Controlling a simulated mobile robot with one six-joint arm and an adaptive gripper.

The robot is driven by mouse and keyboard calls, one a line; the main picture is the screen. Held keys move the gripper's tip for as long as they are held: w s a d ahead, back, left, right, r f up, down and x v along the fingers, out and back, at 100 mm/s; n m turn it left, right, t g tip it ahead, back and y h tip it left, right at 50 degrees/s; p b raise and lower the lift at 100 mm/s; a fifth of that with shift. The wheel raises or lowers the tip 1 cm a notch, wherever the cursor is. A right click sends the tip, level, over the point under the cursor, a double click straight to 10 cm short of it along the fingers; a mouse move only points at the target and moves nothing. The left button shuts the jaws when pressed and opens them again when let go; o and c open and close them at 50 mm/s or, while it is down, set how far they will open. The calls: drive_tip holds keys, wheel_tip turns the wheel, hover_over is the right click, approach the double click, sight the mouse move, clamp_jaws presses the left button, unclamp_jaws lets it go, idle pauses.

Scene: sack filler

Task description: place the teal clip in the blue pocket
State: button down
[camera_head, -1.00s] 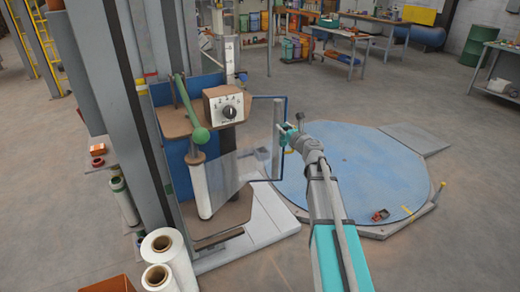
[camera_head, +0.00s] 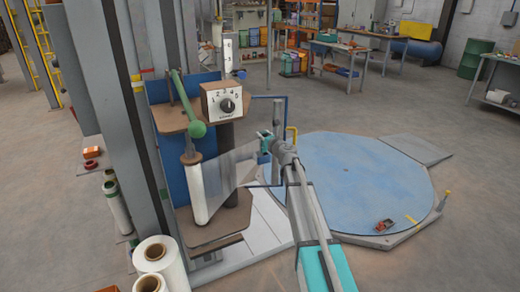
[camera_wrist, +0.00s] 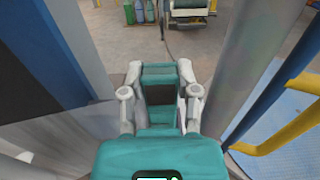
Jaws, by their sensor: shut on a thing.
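My gripper (camera_head: 264,144) is beside the film machine, near the blue-edged guard frame (camera_head: 285,108). In the wrist view my gripper (camera_wrist: 160,68) has its jaws closed around a teal block with a dark middle, which looks like the teal clip (camera_wrist: 160,72). A grey see-through film sheet (camera_head: 232,168) runs from the white roll (camera_head: 199,190) towards my gripper; I cannot tell whether the clip holds it. A blue panel (camera_head: 174,165) stands behind the roll. I cannot make out a blue pocket for certain.
A yellow handle (camera_head: 292,135) is on the frame, close on the right in the wrist view (camera_wrist: 285,133). The dial box (camera_head: 222,103) and green lever (camera_head: 196,129) stand left of my gripper. The blue turntable (camera_head: 365,180) is at right. White rolls (camera_head: 160,258) stand front left.

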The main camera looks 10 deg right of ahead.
sight(262, 143)
drive_tip(key=shift+w+a+f, duration=0.15)
drive_tip(key=shift+w+f, duration=0.1)
drive_tip(key=shift+f, duration=0.1)
drive_tip(key=shift+w+a+f+b, duration=0.1)
drive_tip(key=shift+w+f+b, duration=0.1)
drive_tip(key=shift+f+b, duration=0.85)
drive_tip(key=shift+w+a+f+b, duration=0.1)
drive_tip(key=shift+w+f+b, duration=0.05)
drive_tip(key=shift+f+b, duration=0.9)
drive_tip(key=shift+c, duration=1.8)
unclamp_jaws()
drive_tip(key=shift+r, duration=0.2)
drive_tip(key=v, duration=1.2)
drive_tip(key=shift+s+a, duration=0.1)
